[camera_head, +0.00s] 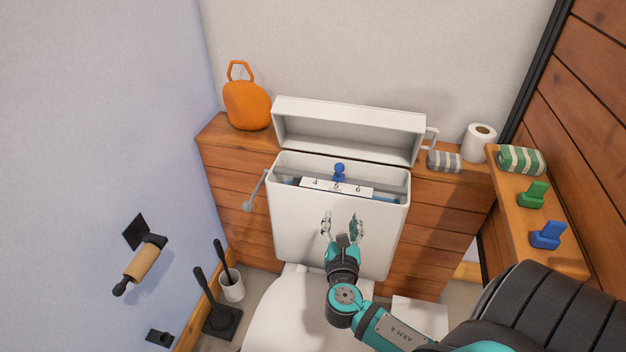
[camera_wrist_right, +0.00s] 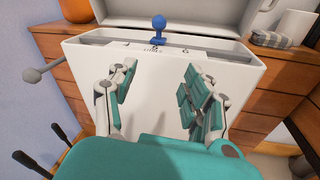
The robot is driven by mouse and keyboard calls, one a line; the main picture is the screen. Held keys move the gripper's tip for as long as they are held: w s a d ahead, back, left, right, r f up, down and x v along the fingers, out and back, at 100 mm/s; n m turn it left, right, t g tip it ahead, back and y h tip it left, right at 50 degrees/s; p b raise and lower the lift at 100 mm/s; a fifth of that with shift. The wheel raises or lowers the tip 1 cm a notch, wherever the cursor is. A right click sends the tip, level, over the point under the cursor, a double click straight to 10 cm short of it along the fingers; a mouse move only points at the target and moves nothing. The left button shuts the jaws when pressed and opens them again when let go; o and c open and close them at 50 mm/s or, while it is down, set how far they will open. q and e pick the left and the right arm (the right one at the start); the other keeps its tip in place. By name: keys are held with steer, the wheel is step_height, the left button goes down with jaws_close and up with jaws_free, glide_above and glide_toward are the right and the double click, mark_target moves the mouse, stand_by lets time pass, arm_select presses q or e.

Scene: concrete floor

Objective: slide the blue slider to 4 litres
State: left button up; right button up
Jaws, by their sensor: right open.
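The blue slider (camera_head: 339,172) stands upright on a white scale plate (camera_head: 350,191) inside the open toilet cistern (camera_head: 290,215). It also shows in the right wrist view (camera_wrist_right: 158,27), beyond my fingers. My left gripper is not in view.
The cistern lid (camera_head: 350,127) stands behind the opening. A lever (camera_head: 255,190) sticks out on the cistern's left. An orange bag (camera_head: 246,104), a toilet roll (camera_head: 480,143) and a folded grey cloth (camera_head: 443,161) sit on the wooden ledge. Green (camera_head: 533,195) and blue (camera_head: 548,235) objects stand on the right shelf.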

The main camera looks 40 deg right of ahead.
mark_target(339, 171)
steer(key=shift+t+h, duration=0.3)
steer(key=r+x, duration=0.1)
steer(key=x, duration=1)
steer(key=r+x, duration=0.1)
steer(key=x, duration=0.5)
steer(key=shift+w+r, duration=0.25)
steer(key=shift+r, duration=0.05)
steer(key=shift+c, duration=0.4)
jaws_close()
steer(key=shift+n, duration=0.3)
